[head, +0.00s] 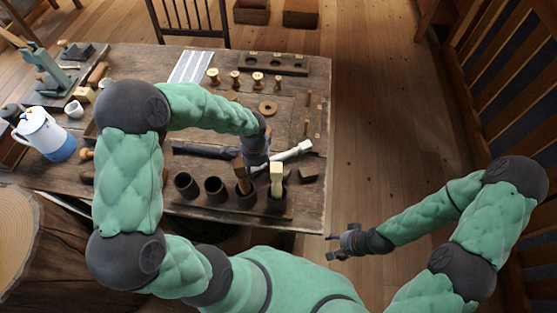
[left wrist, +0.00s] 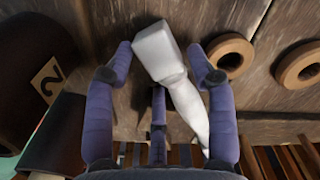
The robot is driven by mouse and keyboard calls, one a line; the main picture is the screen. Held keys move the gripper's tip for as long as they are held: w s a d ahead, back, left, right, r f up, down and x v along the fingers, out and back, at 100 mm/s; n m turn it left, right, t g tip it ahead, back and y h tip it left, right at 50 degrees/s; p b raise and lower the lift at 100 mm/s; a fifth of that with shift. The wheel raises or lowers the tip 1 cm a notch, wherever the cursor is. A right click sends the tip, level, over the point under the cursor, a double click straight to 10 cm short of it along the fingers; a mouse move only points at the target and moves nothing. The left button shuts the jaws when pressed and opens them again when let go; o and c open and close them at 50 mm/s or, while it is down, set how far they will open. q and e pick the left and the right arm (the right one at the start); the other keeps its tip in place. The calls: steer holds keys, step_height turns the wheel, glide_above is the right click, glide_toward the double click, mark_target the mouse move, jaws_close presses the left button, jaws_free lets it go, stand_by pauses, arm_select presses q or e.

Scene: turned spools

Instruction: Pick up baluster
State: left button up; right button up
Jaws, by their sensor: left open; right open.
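The pale baluster (head: 293,152), with a square block end and a slimmer turned shaft, lies slantwise on the wooden table. My left gripper (head: 258,165) reaches down at its left end, just behind the row of dark cups. In the left wrist view the baluster (left wrist: 187,98) has its square end between the tips of my open left gripper (left wrist: 160,50). I cannot tell whether either finger touches it. My right gripper (head: 345,242) is open and empty, beyond the table's right edge.
Dark cups (head: 215,188) stand along the front; a pale block-topped piece (head: 277,175) rises from the rightmost cup. Small turned spools (head: 235,79) and a flat ring (head: 268,108) lie farther back. A white-blue jug (head: 45,134) stands at the left.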

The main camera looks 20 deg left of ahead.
arm_select(q)
steer(key=c, duration=1)
steer(key=shift+r, duration=0.1)
